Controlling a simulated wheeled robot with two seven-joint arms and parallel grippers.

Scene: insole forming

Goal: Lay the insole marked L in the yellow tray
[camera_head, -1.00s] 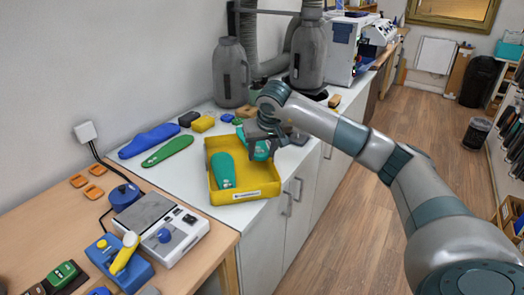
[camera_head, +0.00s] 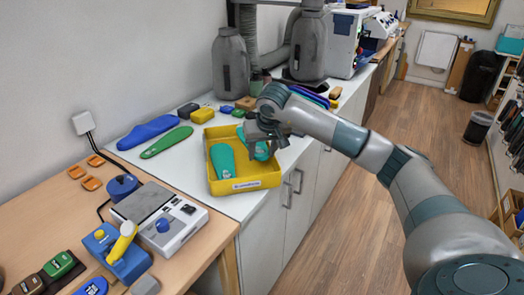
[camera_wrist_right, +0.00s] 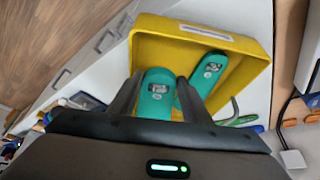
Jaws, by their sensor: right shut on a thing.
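The yellow tray (camera_head: 258,184) stands on the white counter. One teal insole (camera_head: 223,160) lies in its left part; it also shows in the right wrist view (camera_wrist_right: 210,72). My right gripper (camera_head: 264,138) is over the tray's right part, shut on a second teal insole (camera_wrist_right: 158,92). This held insole sits beside the first one, within the tray's outline; I cannot tell if it touches the tray floor. Both have a dark label near one end, but I cannot read which is L. My left gripper is not in view.
A blue insole (camera_head: 148,131) and a green insole (camera_head: 166,142) lie on the counter left of the tray. A grey device (camera_head: 160,220) stands on the wooden table at front left.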

